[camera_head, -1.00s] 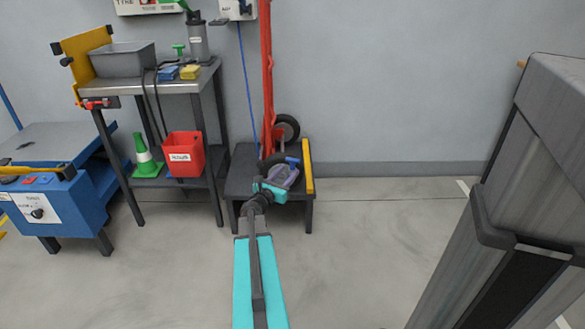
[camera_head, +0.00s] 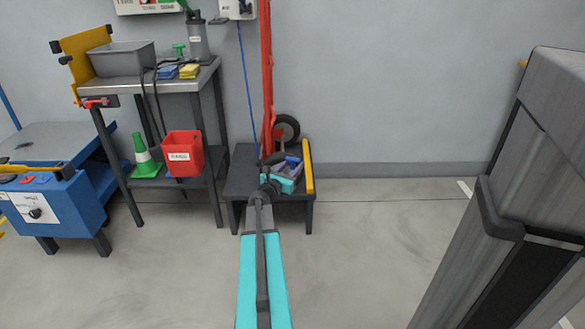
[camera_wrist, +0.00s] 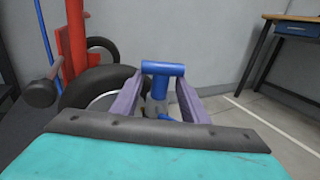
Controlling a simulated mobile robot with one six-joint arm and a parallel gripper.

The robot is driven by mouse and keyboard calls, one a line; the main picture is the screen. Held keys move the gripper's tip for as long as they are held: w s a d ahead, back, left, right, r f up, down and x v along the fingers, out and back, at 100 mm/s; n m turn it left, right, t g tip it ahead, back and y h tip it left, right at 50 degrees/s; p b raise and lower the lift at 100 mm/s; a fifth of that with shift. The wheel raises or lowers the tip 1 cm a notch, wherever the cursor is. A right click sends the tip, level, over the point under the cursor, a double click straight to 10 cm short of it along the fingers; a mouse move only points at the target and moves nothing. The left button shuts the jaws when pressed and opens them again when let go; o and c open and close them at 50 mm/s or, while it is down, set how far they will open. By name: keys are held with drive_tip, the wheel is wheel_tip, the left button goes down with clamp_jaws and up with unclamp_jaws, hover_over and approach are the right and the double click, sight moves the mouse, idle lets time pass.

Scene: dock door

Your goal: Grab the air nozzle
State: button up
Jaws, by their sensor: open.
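The air nozzle (camera_wrist: 162,69), as I take it, is a blue T-shaped piece with a grey part below it. In the wrist view it shows at the centre, just beyond and between my gripper's purple fingers. My gripper (camera_wrist: 158,86) is open, with one finger at each side of the nozzle; I cannot tell whether either touches it. The nozzle's lower part is partly hidden behind my wrist. In the head view my gripper (camera_head: 289,168) is over the low dark stand (camera_head: 242,182), and the nozzle is too small there to make out clearly.
A red upright hand truck (camera_head: 267,90) with a black wheel (camera_head: 286,128) stands behind the stand. A yellow bar (camera_head: 308,167) edges the stand's right side. A red bucket (camera_head: 184,154) and green cone (camera_head: 144,157) are on the cart's shelf at left.

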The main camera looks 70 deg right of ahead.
idle(0.5)
clamp_jaws()
drive_tip(key=shift+r, duration=0.1)
wheel_tip(320, 180, up, 28)
drive_tip(key=p, duration=1)
